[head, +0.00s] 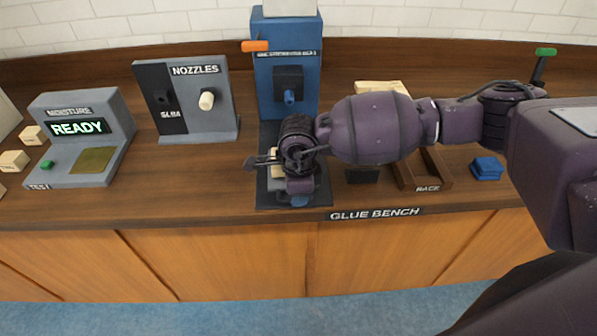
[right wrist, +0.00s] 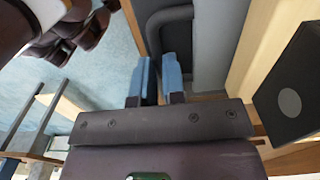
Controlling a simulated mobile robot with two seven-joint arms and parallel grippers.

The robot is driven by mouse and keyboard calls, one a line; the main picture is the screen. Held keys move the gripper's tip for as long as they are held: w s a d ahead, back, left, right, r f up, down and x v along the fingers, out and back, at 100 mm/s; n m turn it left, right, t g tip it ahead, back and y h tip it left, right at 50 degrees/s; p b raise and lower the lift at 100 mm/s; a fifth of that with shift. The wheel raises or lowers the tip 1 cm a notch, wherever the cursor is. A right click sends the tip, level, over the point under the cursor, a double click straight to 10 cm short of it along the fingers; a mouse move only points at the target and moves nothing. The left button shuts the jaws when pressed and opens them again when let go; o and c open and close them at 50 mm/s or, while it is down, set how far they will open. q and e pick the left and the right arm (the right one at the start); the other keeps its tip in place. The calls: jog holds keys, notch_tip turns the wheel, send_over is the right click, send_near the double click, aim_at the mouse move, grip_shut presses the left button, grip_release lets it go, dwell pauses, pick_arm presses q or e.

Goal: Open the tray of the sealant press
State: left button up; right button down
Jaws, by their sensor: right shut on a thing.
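The sealant press (head: 287,75) is a tall blue block at the back middle of the bench, with an orange lever at its top left and a blue nozzle under its head. Its dark tray (head: 263,192) lies in front at the base, with a pale piece partly visible on it. My right gripper (head: 299,199) reaches down over the tray's front and hides much of it. In the right wrist view my right gripper (right wrist: 158,80) has blue fingertips shut on a dark grey curved handle (right wrist: 153,35). My left gripper is not in view.
A grey nozzle stand (head: 215,120) and a moisture tester (head: 110,125) reading READY stand to the left. To the right are a brown wooden rack (head: 405,182) and a small blue block (head: 487,168). The bench's front edge runs close before the tray.

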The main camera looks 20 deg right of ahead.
jog(key=shift+s+a, duration=0.15)
jog(key=shift+s, duration=0.4)
jog(key=c, duration=1.2)
grip_release()
notch_tip(320, 180, up, 11)
jog(key=shift+f, duration=0.1)
